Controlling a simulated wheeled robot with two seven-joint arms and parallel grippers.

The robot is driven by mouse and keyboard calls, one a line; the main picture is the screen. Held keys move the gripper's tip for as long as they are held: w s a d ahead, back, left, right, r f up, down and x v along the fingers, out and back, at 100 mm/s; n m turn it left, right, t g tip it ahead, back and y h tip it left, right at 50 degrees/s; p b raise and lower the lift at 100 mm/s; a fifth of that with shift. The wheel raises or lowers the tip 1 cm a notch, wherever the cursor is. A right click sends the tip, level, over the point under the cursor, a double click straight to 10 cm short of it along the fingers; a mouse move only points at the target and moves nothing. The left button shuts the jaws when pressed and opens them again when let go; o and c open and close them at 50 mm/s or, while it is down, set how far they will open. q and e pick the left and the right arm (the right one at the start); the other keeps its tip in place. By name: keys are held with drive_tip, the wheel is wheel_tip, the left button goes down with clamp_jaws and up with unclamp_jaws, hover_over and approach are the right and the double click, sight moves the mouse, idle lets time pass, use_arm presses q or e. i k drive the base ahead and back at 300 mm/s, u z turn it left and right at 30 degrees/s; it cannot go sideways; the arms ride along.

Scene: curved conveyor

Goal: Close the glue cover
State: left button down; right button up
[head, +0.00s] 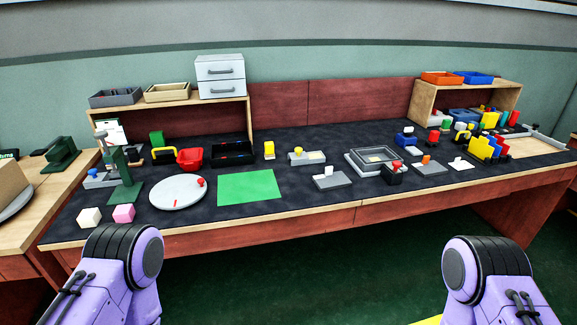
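I cannot tell for sure which object is the glue cover; the parts are small at this distance. A grey frame with a pale raised panel (375,156) lies right of the table's middle. A small black box with a red top (393,172) stands at its front right corner. Nearby are a grey block with a yellow knob (306,157), a grey plate with a white piece (331,179) and a grey plate with an orange piece (429,167). Only purple and black links of my two arms show, at the bottom left and bottom right. Neither gripper is in view.
A green mat (249,187) and a round grey disc (178,192) lie left of the middle. A green press (122,175), a pink cube (123,213) and a white cube (89,217) stand farther left. Shelves with trays stand behind. Coloured parts crowd the right.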

sight(298, 154)
drive_tip(key=z, duration=0.75)
drive_tip(key=i, duration=0.85)
drive_tip(key=u, duration=0.15)
